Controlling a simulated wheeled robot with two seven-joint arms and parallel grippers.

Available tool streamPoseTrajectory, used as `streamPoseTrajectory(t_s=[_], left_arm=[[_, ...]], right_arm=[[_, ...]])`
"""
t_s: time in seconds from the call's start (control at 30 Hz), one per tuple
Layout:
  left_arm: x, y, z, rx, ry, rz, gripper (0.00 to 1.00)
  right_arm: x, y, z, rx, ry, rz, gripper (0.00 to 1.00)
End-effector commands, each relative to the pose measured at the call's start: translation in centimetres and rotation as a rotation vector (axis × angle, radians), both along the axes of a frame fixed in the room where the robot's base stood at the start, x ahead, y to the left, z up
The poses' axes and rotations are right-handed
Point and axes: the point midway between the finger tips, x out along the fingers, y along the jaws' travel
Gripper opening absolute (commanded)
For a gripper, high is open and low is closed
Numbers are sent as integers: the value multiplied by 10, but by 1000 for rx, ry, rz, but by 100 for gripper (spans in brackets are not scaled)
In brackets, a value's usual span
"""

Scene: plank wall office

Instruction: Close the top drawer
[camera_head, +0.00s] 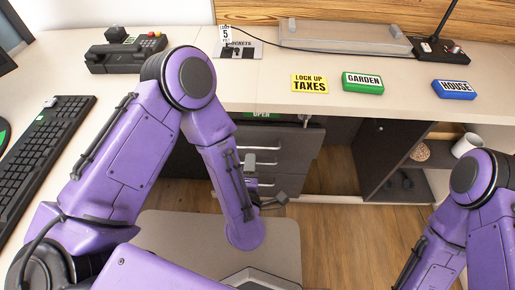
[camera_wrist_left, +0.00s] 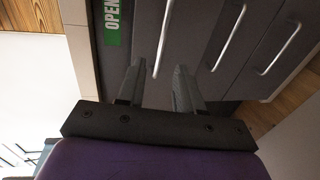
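The drawer unit stands under the desk, with dark grey fronts and light bar handles. In the head view the top drawer (camera_head: 290,137) is partly behind my left forearm; how far it stands out is hard to tell. My left gripper (camera_head: 266,190) is low in front of the drawer fronts, partly hidden by my forearm. In the left wrist view the left gripper (camera_wrist_left: 158,85) has its two fingers apart with nothing between them. They point at the drawer fronts, near a bar handle (camera_wrist_left: 165,38); contact cannot be told. My right arm shows at the right, its gripper out of frame.
A green OPEN label (camera_head: 262,115) is at the desk edge above the drawers. The desk bears a keyboard (camera_head: 45,150), a black device (camera_head: 125,52) and several coloured signs. An open shelf (camera_head: 440,180) stands at the right. A chair (camera_head: 190,225) is below my left arm.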

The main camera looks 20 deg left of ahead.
Motion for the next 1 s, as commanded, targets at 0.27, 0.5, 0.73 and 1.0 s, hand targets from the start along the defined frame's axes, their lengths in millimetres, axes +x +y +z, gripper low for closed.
streamPoseTrajectory(t_s=[0.27, 0.5, 0.73, 1.0], left_arm=[[53, 14, -12, -1, 0, -2, 36], [65, 17, -14, 0, 0, -5, 36], [65, 17, -14, 1, 0, -5, 10], [65, 17, -14, 0, 0, -5, 0]], right_arm=[[0, 0, -2, 0, 0, 0, 43], [0, 0, -2, 0, 0, 0, 43], [0, 0, -2, 0, 0, 0, 43], [0, 0, -2, 0, 0, 0, 43]])
